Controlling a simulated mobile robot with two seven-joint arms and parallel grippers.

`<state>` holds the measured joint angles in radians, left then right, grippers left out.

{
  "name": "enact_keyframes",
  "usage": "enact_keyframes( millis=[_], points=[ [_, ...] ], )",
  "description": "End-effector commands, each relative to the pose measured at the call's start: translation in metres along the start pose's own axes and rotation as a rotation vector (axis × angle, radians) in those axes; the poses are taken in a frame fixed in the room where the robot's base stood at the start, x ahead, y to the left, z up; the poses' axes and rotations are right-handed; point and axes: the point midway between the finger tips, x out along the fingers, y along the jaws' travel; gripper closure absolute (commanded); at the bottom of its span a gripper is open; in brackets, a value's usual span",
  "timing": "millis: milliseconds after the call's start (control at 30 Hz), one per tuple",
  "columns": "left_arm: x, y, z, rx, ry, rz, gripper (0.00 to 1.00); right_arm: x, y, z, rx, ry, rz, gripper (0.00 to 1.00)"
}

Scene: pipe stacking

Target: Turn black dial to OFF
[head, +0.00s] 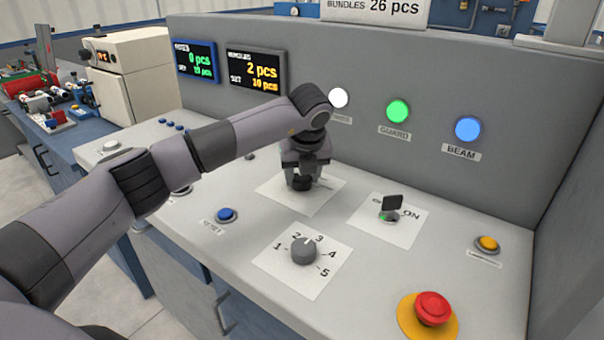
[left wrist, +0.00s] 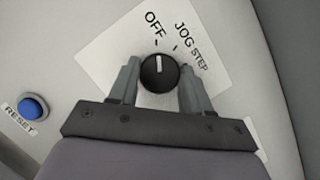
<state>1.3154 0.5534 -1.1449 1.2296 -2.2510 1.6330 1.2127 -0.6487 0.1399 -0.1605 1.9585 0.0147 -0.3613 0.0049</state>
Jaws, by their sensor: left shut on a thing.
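The black dial (left wrist: 160,75) sits on a white plate (left wrist: 105,55) with the labels OFF, JOG and STEP in the left wrist view. Its white pointer line points up the picture, close to the tick under OFF. My left gripper (left wrist: 159,85) is shut on the dial, one finger at each side. In the head view my left gripper (head: 303,168) points down at the black dial (head: 302,184), and its fingers partly hide the dial and its plate. My right gripper is not in view.
A grey numbered dial (head: 304,251), a blue button (head: 227,215), a key switch (head: 391,207), a yellow button (head: 487,244) and a red emergency button (head: 434,308) stand on the panel around the gripper. The upright back panel (head: 320,75) rises behind, with lamps and displays.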

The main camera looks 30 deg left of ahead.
Motion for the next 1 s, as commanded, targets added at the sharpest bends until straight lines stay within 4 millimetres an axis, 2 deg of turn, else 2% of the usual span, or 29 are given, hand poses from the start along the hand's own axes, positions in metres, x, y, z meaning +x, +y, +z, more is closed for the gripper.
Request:
enact_keyframes(
  millis=[233,267,300,333,667,1000],
  points=[
    [-0.001,0.000,0.001,-0.005,-0.002,-0.002,0.82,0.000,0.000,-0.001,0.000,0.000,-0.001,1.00],
    [-0.001,0.000,0.001,-0.005,-0.002,-0.002,0.45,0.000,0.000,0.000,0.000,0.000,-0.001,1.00],
    [-0.001,0.000,0.001,-0.004,-0.002,-0.002,0.32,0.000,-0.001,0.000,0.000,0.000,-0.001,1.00],
    [-0.001,0.000,0.001,-0.004,-0.002,-0.002,0.26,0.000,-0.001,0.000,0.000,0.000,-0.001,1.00],
    [-0.003,0.000,0.001,-0.002,-0.001,-0.002,0.26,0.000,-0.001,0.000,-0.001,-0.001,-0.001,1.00],
    [-0.054,0.000,0.001,-0.002,-0.004,-0.005,0.26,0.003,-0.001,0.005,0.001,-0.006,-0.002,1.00]
  ],
)
